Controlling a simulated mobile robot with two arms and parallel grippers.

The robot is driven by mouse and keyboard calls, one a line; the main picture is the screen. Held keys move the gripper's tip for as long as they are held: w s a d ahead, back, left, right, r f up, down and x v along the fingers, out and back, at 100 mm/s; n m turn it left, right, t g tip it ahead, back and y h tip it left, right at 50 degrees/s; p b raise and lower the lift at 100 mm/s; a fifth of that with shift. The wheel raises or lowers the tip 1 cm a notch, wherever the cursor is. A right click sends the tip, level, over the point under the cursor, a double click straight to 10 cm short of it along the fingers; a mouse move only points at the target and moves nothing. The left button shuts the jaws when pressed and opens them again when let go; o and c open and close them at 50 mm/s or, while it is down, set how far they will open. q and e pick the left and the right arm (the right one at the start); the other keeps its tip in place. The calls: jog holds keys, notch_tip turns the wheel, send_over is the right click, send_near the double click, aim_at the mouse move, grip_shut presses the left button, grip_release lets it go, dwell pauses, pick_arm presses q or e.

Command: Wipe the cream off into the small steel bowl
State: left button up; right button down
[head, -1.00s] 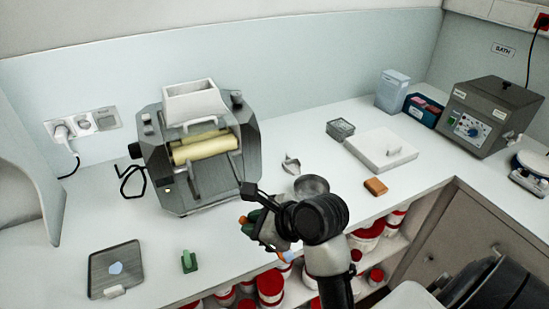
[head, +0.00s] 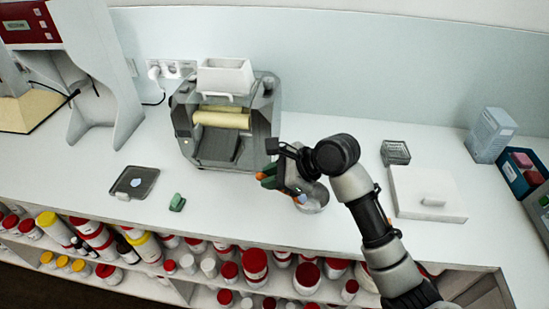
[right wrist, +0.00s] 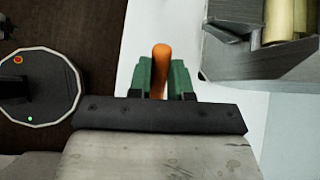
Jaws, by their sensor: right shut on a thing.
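My right gripper (head: 270,177) comes in from the right, above the counter in front of the mill. Its green fingers are shut on a tool with an orange handle, seen between the fingertips in the right wrist view (right wrist: 160,68). The tool's working end and any cream on it cannot be made out. The small steel bowl (head: 314,200) stands on the counter just right of the gripper and is partly hidden by my arm. Whether the tool touches the bowl I cannot tell. My left gripper is not in view.
The mill (head: 240,150) with yellow rollers (head: 222,119) stands at the back. A dark plate (head: 148,176) with a pale blue patch and a green block (head: 177,202) are at the left. A white slab (head: 425,192) lies at the right. Jars fill the shelf below.

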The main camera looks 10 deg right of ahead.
pick_arm(q)
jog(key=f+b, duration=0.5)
jog(key=b, duration=0.1)
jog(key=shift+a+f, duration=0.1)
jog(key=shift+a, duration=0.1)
pick_arm(e)
jog(key=w+f+n, duration=0.2)
jog(key=w+f, duration=0.1)
jog(key=f, duration=0.2)
jog(key=shift+w+a+f+g, duration=0.2)
jog(key=shift+w+f+g, duration=0.1)
jog(key=shift+g, duration=0.1)
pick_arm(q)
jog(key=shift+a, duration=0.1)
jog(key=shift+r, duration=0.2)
pick_arm(e)
jog(key=shift+s, duration=0.1)
dwell(0.6)
pick_arm(q)
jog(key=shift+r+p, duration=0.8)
jog(key=shift+p, duration=0.2)
pick_arm(e)
jog(key=shift+a, duration=0.3)
jog(key=shift+f, duration=0.1)
